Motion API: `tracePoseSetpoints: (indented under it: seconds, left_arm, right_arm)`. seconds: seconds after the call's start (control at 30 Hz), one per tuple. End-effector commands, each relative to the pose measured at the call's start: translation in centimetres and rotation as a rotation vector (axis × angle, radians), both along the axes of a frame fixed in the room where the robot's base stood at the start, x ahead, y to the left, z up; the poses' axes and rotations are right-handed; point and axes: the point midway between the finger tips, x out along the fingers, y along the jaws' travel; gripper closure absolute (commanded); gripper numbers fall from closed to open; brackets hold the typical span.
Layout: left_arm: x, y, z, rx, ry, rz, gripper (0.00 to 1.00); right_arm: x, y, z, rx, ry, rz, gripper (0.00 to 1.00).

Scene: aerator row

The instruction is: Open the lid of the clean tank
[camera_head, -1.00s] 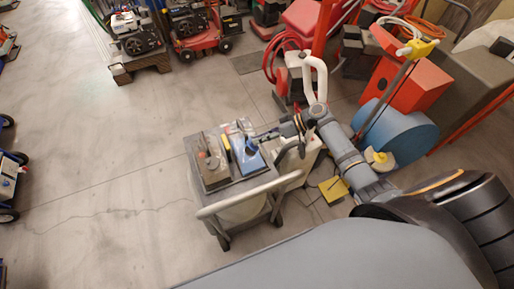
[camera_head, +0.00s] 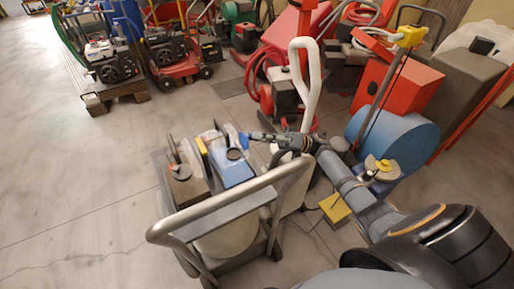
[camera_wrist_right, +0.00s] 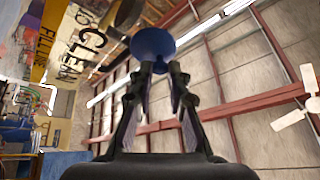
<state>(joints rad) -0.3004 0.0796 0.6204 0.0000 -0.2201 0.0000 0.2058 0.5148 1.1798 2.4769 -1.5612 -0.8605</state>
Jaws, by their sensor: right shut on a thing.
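In the head view a blue tank top (camera_head: 232,170) with a dark round spot sits on a cart. My right gripper (camera_head: 250,137) is at its far right corner, at a small blue piece (camera_head: 243,141). In the right wrist view my right gripper (camera_wrist_right: 161,70) is shut on a round blue knob (camera_wrist_right: 153,43). The word CLEAN shows on a pale label (camera_wrist_right: 85,45) at upper left, beside a yellow strip reading FILL. I cannot tell whether the lid is raised. My left gripper is not in view.
The grey cart handle (camera_head: 225,205) curves across the near side of the cart. A brown-grey tank (camera_head: 184,186) stands left of the blue one. A white upright handle (camera_head: 304,75), a blue drum (camera_head: 392,140) and a yellow block (camera_head: 334,208) stand to the right.

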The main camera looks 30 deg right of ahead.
Motion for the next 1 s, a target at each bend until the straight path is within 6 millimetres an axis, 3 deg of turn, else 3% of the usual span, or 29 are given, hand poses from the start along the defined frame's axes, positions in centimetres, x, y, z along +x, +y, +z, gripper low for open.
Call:
tracePoseSetpoints:
  seconds: [0.03,0.1,0.37,0.53,1.0]
  left_arm:
    - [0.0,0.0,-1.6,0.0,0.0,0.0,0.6]
    - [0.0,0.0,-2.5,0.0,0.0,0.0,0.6]
    - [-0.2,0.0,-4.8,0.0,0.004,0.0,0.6]
    - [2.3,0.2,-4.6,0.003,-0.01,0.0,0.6]
    - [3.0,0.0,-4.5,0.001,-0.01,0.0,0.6]
  right_arm:
    - [0.0,0.0,-1.3,0.034,0.003,0.0,1.0]
    - [0.0,-0.2,-1.4,0.083,0.006,0.001,1.0]
    - [0.0,-0.4,-1.8,0.221,0.011,0.001,1.0]
    - [0.0,-0.5,-1.9,0.27,0.013,0.002,1.0]
    - [0.0,-0.5,-1.7,0.293,0.013,0.001,1.0]
